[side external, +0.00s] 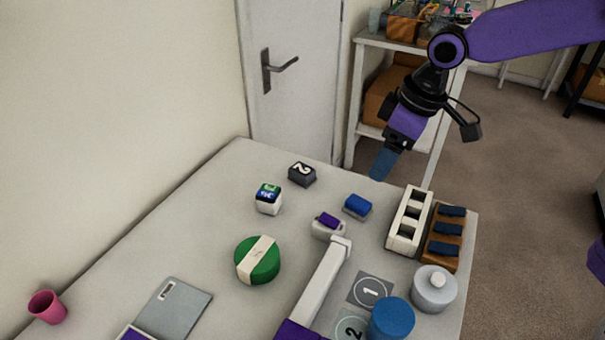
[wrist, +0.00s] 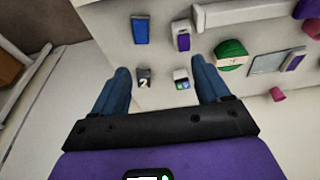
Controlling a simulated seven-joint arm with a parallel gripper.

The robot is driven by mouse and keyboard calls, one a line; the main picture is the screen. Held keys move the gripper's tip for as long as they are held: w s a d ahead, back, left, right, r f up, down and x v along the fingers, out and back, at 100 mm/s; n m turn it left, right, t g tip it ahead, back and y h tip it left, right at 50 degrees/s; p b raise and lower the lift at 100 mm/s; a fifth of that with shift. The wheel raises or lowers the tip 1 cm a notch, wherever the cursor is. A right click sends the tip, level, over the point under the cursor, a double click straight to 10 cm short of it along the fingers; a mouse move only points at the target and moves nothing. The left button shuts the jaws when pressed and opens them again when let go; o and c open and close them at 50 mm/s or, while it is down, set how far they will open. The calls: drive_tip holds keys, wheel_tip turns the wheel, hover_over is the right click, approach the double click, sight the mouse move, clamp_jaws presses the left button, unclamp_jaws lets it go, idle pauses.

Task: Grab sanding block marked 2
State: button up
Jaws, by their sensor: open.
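The sanding block marked 2 (side external: 302,174) is a small dark grey block with a white 2 on its top. It sits on the table near the far edge by the door. In the wrist view the block (wrist: 144,79) shows between my fingers, closer to the left one. My gripper (side external: 380,166) is above the table's far right edge in the side view, to the right of the block and apart from it. In the wrist view my gripper (wrist: 161,72) has its two blue fingers spread wide with nothing held between them.
A white block with a green and blue label (side external: 268,200) stands near the marked block. A blue block (side external: 357,206), a white-and-purple block (side external: 328,227), a green round item (side external: 257,262) and a white rack (side external: 394,236) are also on the table. A pink cup (side external: 47,307) stands far left.

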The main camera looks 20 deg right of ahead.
drive_tip(key=w+a+f+m+t, duration=0.1)
drive_tip(key=w+a, duration=0.1)
drive_tip(key=w, duration=0.5)
drive_tip(key=w+a+m+t, duration=0.1)
drive_tip(key=w+a, duration=0.2)
drive_tip(key=w, duration=0.4)
hover_over(303, 169)
drive_tip(key=s+d, duration=0.2)
drive_tip(key=f, duration=1.1)
drive_tip(key=shift+a+f, duration=0.25)
drive_tip(key=shift+a+x, duration=0.2)
drive_tip(key=shift+x, duration=2.45)
drive_tip(key=shift+s, duration=0.1)
drive_tip(key=c, duration=1.1)
